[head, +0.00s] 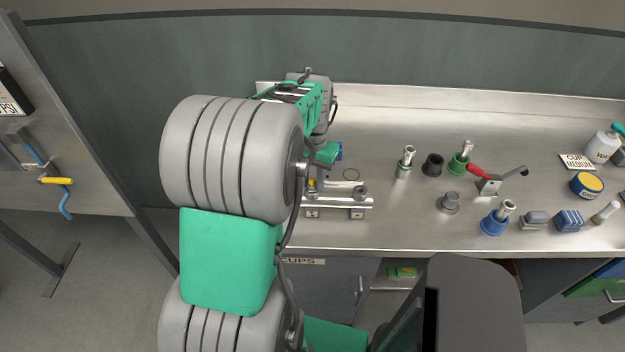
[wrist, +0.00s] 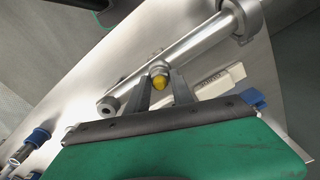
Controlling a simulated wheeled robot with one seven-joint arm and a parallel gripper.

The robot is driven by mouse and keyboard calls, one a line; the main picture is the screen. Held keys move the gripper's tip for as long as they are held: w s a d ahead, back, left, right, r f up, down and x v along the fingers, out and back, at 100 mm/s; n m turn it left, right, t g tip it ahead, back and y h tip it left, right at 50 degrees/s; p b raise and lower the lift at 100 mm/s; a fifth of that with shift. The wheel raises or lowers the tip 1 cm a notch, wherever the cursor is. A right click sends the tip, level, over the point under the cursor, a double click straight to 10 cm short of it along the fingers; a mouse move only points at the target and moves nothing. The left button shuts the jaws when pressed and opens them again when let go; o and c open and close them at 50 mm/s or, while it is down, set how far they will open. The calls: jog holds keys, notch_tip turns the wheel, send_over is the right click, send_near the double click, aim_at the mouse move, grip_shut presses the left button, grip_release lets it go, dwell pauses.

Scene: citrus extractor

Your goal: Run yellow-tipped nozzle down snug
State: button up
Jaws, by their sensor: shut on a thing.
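The yellow-tipped nozzle (wrist: 159,81) is at the horizontal metal pipe in the wrist view. Its yellow tip points toward the camera. My gripper (wrist: 160,90) has its two grey fingers on either side of the nozzle, shut on it. The silver pipe (wrist: 190,50) runs diagonally behind the nozzle. In the head view the pipe (head: 341,203) lies on the bench, and a small yellow spot of the nozzle (head: 311,183) shows beside my arm. My arm hides most of the gripper there. I cannot tell how deep the nozzle's lower end sits.
Right of the pipe stand a metal-topped nozzle (head: 405,163), a dark cup (head: 432,165), a green cup (head: 458,164), a blue cup (head: 493,224), a grey fitting (head: 449,203) and a red-handled clamp (head: 489,183). A white label (wrist: 220,82) lies near the pipe.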

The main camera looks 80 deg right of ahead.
jog(key=shift+m, duration=1.7)
jog(key=shift+c, duration=0.2)
jog(key=shift+s+m, duration=0.1)
jog(key=shift+m, duration=0.8)
jog(key=shift+m+p, duration=0.3)
jog(key=shift+m, duration=1.4)
